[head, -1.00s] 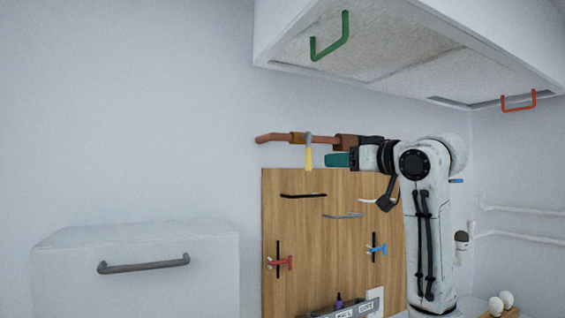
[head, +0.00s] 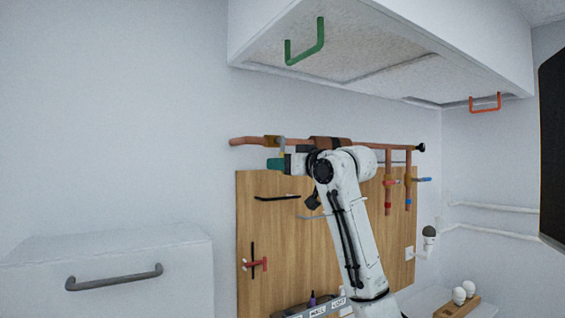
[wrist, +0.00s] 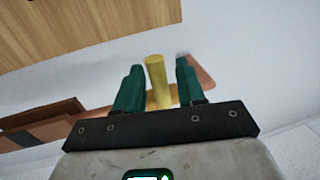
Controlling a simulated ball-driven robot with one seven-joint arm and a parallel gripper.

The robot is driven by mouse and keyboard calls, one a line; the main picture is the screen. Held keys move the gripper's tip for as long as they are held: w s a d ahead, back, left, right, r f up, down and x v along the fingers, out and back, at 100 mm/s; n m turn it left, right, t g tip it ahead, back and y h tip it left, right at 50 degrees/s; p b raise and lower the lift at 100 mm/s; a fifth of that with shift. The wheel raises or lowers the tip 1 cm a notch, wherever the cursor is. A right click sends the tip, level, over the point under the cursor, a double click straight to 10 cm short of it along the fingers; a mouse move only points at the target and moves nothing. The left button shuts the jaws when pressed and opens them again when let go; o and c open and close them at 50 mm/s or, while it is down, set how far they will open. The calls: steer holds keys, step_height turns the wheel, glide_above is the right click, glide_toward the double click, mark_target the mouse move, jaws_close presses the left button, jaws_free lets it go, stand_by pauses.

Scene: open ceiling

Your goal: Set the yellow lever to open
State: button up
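The yellow lever (wrist: 157,80) stands between the two green fingers of my gripper (wrist: 158,88) in the wrist view. The fingers are open, with a gap on each side of the lever. In the head view my gripper (head: 275,164) is just below the copper pipe (head: 250,141), at the valve (head: 281,142) that carries the lever. Only a sliver of yellow shows there; the gripper hides most of the lever, so its exact angle cannot be told from that view.
A wooden board (head: 252,215) with hooks and a red-handled item (head: 257,264) is below the pipe. An overhead cabinet (head: 380,55) with green and orange handles hangs above. A white box (head: 120,250) with a grey handle stands left. Red and blue valves (head: 390,182) are at right.

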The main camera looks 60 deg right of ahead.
jaws_close()
stand_by(0.3)
stand_by(0.3)
